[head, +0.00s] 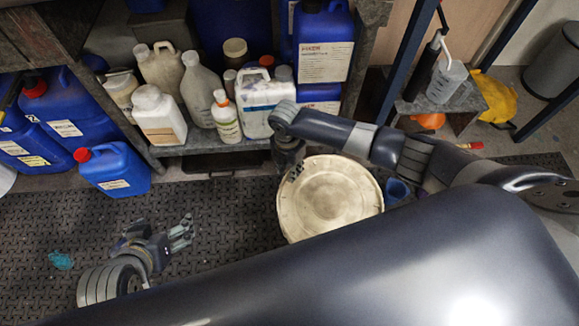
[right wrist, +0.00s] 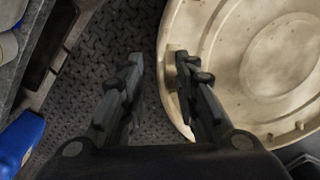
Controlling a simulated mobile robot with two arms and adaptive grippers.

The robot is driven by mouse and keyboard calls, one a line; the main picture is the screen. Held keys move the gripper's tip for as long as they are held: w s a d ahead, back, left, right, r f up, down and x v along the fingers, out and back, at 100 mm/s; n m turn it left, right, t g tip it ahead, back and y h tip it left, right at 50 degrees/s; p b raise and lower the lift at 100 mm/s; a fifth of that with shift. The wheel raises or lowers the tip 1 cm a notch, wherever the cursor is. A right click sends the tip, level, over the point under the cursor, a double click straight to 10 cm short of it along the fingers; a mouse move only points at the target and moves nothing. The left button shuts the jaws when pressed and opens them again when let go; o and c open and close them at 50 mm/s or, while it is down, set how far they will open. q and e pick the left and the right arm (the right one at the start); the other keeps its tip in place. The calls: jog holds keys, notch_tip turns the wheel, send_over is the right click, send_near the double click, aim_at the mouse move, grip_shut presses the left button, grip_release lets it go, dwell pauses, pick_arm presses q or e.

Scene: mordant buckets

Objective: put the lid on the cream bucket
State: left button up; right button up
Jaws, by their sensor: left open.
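A round cream lid (head: 330,190) with a raised rim and smudges shows right of centre in the head view. Its rim and a small tab also show in the right wrist view (right wrist: 270,60). My right gripper (head: 291,172) is at the lid's upper left edge. In the right wrist view its fingers (right wrist: 158,75) are apart, one outside the rim and one over the lid beside the tab. My left gripper (head: 184,232) is open and empty over the floor mat, left of the lid.
A shelf (head: 215,143) with several bottles and jugs stands behind. A blue canister (head: 115,170) and others stand at the left. A small blue cup (head: 396,190) is right of the lid. The black mat (head: 225,215) is mostly clear between my left gripper and the lid.

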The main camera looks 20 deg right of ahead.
notch_tip(320, 180, up, 12)
jog(key=shift+w+a, duration=0.15)
jog(key=shift+w, duration=0.1)
dwell(0.3)
jog(key=shift+f, duration=0.1)
dwell(0.4)
